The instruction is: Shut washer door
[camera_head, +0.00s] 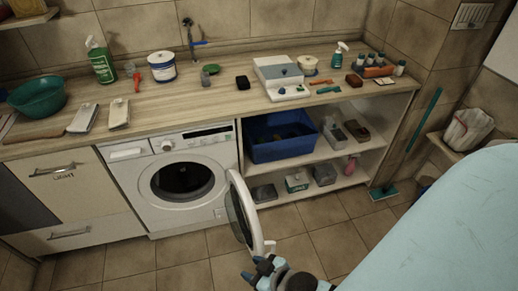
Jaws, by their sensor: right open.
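The white washer (146,199) stands under the wooden counter, left of the open shelf. Its round door (240,209) is open, swung out to the right of the dark drum opening (183,181). My right gripper (262,266) is at the bottom middle, just below and in front of the door's lower edge. The gripper is open with nothing seen between its fingers. I cannot tell whether it touches the door. My left gripper is not in view.
The counter (220,92) holds bottles, a green bowl (38,95) and a white device (281,78). The shelf at right holds a blue bin (279,147) and several boxes. A teal-handled broom (423,120) leans at the right. Tiled floor (185,262) is clear before the washer.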

